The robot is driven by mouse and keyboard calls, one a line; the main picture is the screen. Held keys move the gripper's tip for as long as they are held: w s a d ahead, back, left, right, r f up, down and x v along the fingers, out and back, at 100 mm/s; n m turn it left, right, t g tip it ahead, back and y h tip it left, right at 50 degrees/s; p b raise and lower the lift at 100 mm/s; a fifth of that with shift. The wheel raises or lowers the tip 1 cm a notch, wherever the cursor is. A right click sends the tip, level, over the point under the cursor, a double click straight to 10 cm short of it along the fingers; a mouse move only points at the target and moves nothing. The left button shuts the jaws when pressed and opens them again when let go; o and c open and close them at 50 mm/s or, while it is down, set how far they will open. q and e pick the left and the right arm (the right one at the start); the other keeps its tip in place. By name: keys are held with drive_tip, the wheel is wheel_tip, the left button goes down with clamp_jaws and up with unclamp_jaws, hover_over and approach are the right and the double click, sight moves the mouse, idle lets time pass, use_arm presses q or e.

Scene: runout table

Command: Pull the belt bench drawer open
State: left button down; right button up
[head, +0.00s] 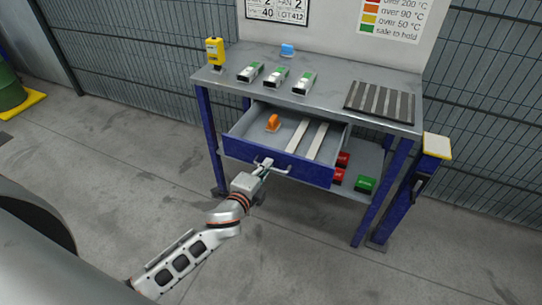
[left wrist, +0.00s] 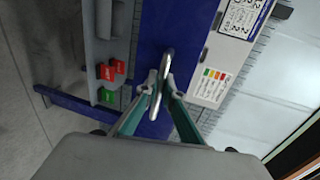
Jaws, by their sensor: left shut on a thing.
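The belt bench (head: 330,90) has a grey top and blue legs. Its drawer (head: 305,170), with a blue front, stands pulled out under the top. Inside lie an orange item (head: 273,122) and two pale strips (head: 306,138). My left gripper (head: 265,166) is at the drawer front, shut on the metal handle (head: 284,171). In the left wrist view the fingers (left wrist: 158,92) close around the handle bar (left wrist: 165,75), in front of the blue drawer front (left wrist: 155,30). My right gripper is not in view.
On the bench top are several green-and-white items (head: 277,77), a yellow device (head: 215,52), a blue item (head: 287,50) and a striped dark mat (head: 380,101). The floor in front is clear.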

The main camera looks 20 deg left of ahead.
use_arm(q)
drive_tip(key=shift+s, duration=0.55)
drive_tip(key=c, duration=2.5)
unclamp_jaws()
drive_tip(key=v, duration=1.2)
